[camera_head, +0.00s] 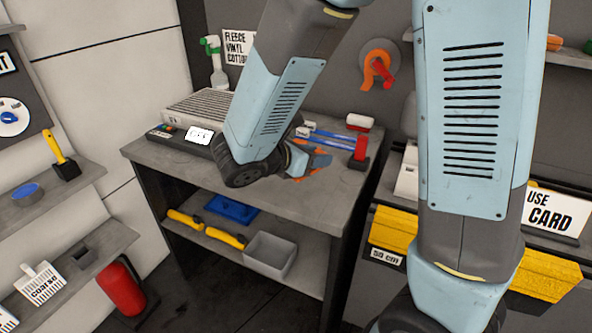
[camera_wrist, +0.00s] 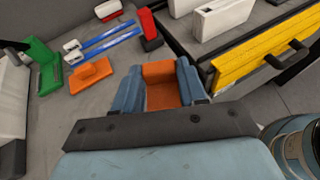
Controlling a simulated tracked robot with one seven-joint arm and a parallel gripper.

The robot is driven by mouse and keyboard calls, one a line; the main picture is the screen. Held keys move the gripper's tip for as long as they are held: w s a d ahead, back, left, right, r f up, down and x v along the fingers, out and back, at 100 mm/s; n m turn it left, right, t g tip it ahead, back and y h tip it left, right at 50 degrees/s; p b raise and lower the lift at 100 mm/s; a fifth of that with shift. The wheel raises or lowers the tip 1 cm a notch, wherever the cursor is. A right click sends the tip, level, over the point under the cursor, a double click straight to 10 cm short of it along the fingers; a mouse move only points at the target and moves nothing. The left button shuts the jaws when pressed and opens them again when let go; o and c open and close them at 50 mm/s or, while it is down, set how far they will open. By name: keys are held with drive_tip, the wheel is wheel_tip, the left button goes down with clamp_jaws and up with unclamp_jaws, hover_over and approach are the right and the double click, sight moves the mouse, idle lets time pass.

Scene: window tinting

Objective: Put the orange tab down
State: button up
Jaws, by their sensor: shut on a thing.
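My gripper (camera_wrist: 160,98) is shut on an orange piece, the orange tab (camera_wrist: 161,72), which sits between its two blue fingers. The fingers and tab are over the grey bench top (camera_wrist: 55,125), near its edge. I cannot tell how high the tab is above it. A second orange piece (camera_wrist: 91,76), a flat block with a raised part, lies on the bench to the left of my gripper in the wrist view.
A green piece (camera_wrist: 43,62) lies further left. Blue strips (camera_wrist: 108,40) with white ends lie beyond, beside a red block (camera_wrist: 149,28) and a red-and-white piece (camera_wrist: 108,10). A yellow-fronted drawer unit (camera_wrist: 258,62) stands right of the bench. Bare bench top shows around the gripper.

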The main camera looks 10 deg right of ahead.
drive_tip(key=w+f, duration=0.3)
drive_tip(key=w, duration=0.1)
drive_tip(key=w+f, duration=0.3)
drive_tip(key=w, duration=0.2)
drive_tip(key=w+f, duration=0.3)
drive_tip(key=w, duration=0.1)
drive_tip(key=shift+w+a+f, duration=0.1)
drive_tip(key=shift+w+a, duration=0.1)
drive_tip(key=shift+a, duration=0.1)
drive_tip(key=shift+w+f, duration=0.2)
drive_tip(key=shift+f, duration=0.1)
wheel_tip(320, 180, down, 3)
drive_tip(key=shift+w+f, duration=0.1)
drive_tip(key=shift+f, duration=0.05)
drive_tip(key=o, duration=1.1)
